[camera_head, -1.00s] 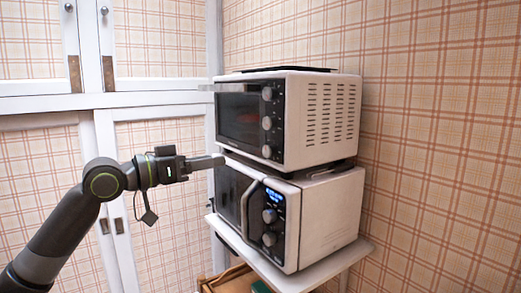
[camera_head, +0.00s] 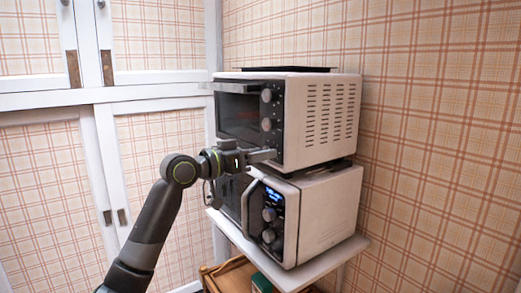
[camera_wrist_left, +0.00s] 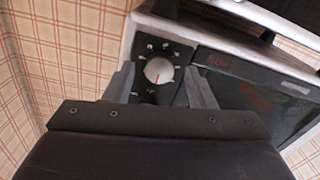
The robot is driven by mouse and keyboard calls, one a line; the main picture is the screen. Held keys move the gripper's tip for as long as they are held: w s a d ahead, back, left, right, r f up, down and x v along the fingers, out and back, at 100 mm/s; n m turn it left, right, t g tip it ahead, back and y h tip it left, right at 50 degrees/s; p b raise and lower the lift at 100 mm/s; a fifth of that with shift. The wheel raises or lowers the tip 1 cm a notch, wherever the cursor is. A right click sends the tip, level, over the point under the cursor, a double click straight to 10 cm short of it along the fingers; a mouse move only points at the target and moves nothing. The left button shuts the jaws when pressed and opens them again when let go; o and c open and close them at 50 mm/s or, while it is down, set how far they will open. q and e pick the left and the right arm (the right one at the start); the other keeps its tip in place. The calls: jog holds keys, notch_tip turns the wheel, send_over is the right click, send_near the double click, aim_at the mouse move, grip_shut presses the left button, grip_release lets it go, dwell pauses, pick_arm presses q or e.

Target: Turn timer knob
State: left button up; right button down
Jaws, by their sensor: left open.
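My left gripper (camera_head: 272,155) is open at the panel's lower part. In the left wrist view its fingers (camera_wrist_left: 160,84) stand on either side of the knob, with gaps between; contact cannot be told.
The oven's two other knobs (camera_head: 267,94) (camera_head: 267,124) are above my gripper. The oven stands on a white microwave (camera_head: 325,212) with a lit display and its own knobs, on a white shelf (camera_head: 345,252). White-framed cabinet doors (camera_head: 160,85) are at the left.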

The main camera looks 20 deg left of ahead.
pick_arm(q)
jog(key=shift+w+d, duration=0.25)
jog(key=shift+w, duration=0.05)
jog(key=c, duration=1)
jog(key=shift+o, duration=0.2)
jog(key=shift+f+m+b, duration=0.1)
jog(key=shift+m+b, duration=3.65)
jog(key=shift+m, duration=5.05)
